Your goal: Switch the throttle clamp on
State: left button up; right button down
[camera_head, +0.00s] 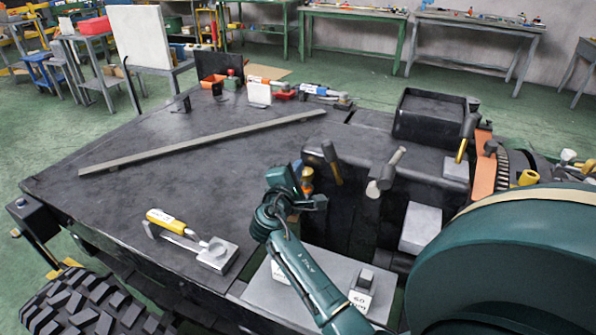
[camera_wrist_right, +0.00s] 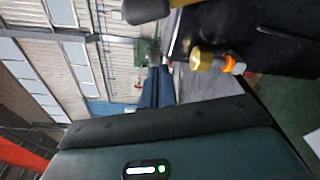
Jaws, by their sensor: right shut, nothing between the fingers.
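I cannot tell for sure which part is the throttle clamp. A brass knob with an orange ring (camera_head: 307,181) stands just behind my right gripper (camera_head: 317,202). The same knob shows large in the right wrist view (camera_wrist_right: 203,61), beside a dark lever grip (camera_wrist_right: 146,10). My right gripper is shut and empty, close to the knob; the gap between them is unclear. My left gripper is not in view.
The dark chassis deck (camera_head: 120,200) carries a long metal bar (camera_head: 200,143) and a yellow-handled tool on a metal plate (camera_head: 165,219). A black open box (camera_head: 430,112) and another lever (camera_head: 467,135) stand at right. The deck's middle is mostly clear.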

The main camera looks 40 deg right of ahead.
aim_at(333, 164)
jog(key=x, duration=0.6)
jog(key=shift+w+d, duration=0.2)
jog(key=shift+d, duration=0.15)
pick_arm(q)
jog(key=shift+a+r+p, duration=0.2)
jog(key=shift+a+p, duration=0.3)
jog(key=shift+p, duration=0.65)
pick_arm(e)
jog(key=s, duration=0.1)
jog(key=s+r, duration=0.1)
jog(key=s, duration=0.1)
jog(key=shift+s+d+r, duration=0.2)
jog(key=shift+s+d, duration=0.1)
jog(key=shift+s, duration=0.1)
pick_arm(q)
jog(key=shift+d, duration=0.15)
pick_arm(e)
jog(key=shift+s, duration=0.1)
